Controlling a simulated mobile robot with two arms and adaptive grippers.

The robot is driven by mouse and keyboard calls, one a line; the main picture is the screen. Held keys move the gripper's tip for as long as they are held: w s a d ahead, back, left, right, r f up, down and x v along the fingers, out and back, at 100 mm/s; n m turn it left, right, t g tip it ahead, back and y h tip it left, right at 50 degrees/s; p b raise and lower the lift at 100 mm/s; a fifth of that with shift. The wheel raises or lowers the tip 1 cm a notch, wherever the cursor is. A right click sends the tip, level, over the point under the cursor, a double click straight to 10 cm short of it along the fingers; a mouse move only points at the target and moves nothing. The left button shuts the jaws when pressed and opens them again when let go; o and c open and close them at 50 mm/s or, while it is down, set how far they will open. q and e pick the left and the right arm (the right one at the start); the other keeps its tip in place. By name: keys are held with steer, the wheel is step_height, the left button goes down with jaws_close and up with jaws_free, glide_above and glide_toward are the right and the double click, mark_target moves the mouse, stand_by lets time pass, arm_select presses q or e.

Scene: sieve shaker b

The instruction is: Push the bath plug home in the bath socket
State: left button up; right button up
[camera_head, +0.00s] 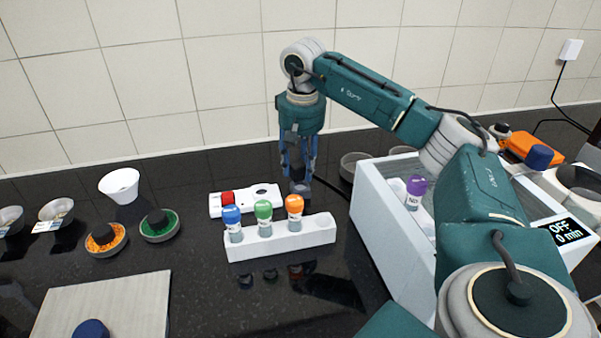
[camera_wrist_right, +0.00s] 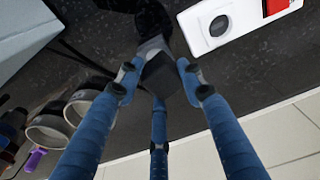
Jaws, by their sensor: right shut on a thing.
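My right gripper (camera_head: 298,172) is low over the black counter, just past the right end of a white socket strip (camera_head: 254,199). It is shut on a dark plug (camera_head: 299,187). In the right wrist view the dark block of the plug (camera_wrist_right: 161,76) sits between the blue fingertips (camera_wrist_right: 160,84). The strip, at top right there, has a round dark socket (camera_wrist_right: 219,25) and a red switch (camera_wrist_right: 275,6). The plug is beside the strip, apart from the socket. Its prongs cannot be made out. My left gripper is not in view.
A white rack (camera_head: 281,240) with blue-, green- and orange-capped vials stands in front of the strip. The white bath (camera_head: 388,237), reading OFF, stands to the right. Round dishes (camera_head: 352,162) are behind it. A dark cord (camera_head: 333,188) runs rightward from near the plug.

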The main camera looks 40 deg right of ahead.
mark_target(299, 163)
step_height(299, 163, up, 9)
steer(key=shift+f, duration=0.1)
step_height(299, 163, up, 9)
steer(key=p, duration=0.3)
steer(key=shift+f+p, duration=0.2)
steer(key=shift+p, duration=0.2)
steer(key=w+a+f+m+p, duration=0.2)
steer(key=w+a+f+p, duration=0.2)
steer(key=a+f+p, duration=0.3)
step_height(299, 163, down, 6)
steer(key=shift+w+a+r+m, duration=0.2)
steer(key=shift+a+m, duration=0.1)
steer(key=shift+a, duration=0.45)
